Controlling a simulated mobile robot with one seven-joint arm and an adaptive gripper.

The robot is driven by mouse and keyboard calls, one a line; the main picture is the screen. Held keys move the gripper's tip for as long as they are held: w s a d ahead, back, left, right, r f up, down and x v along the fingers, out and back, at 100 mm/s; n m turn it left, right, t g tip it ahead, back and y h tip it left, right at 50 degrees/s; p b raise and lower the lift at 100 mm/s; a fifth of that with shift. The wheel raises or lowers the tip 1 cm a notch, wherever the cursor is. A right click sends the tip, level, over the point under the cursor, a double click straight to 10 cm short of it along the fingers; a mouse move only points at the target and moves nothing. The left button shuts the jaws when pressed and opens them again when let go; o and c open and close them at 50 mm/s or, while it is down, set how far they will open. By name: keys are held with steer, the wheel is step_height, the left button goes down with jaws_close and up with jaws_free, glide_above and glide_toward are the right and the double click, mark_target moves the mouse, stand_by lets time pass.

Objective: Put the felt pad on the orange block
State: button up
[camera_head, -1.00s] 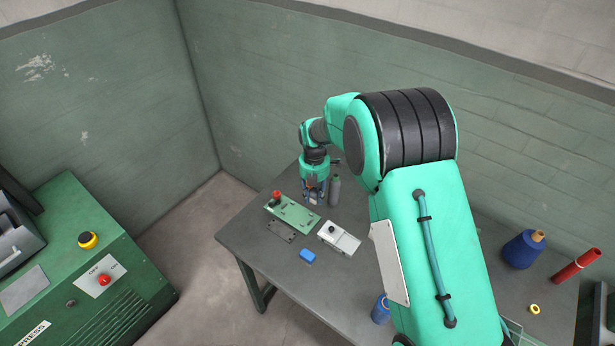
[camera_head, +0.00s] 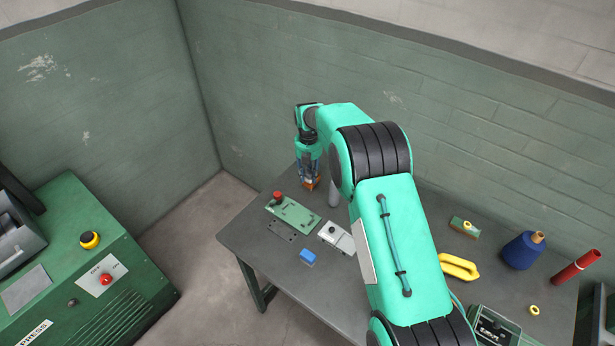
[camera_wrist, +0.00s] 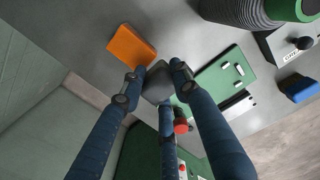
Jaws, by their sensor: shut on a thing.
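The orange block (camera_wrist: 131,45) lies on the grey table in the wrist view, just beyond and left of my fingertips. In the head view the orange block (camera_head: 311,185) shows below my gripper (camera_head: 308,175), near the table's back left corner. In the wrist view my gripper (camera_wrist: 155,82) is shut on a small dark grey piece, which looks like the felt pad (camera_wrist: 157,84). The pad is beside the block in this view, not over its middle. Its height above the table is hard to tell, and the fingers partly hide it.
A grey cylinder (camera_head: 334,193) with a green top stands close right of my gripper. A green plate (camera_head: 293,213) with a red knob, a pale switch box (camera_head: 338,237) and a blue block (camera_head: 308,256) lie nearer the front. The wall is close behind.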

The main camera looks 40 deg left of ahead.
mark_target(308, 176)
steer(key=shift+w+a+f, duration=0.1)
steer(key=shift+w+a, duration=0.8)
steer(key=shift+a, duration=0.1)
steer(key=shift+f, duration=1.75)
steer(key=shift+f, duration=0.15)
steer(key=o, duration=1.1)
steer(key=shift+o, duration=0.2)
step_height(308, 176, up, 12)
steer(key=shift+s+r, duration=0.1)
steer(key=shift+r, duration=0.05)
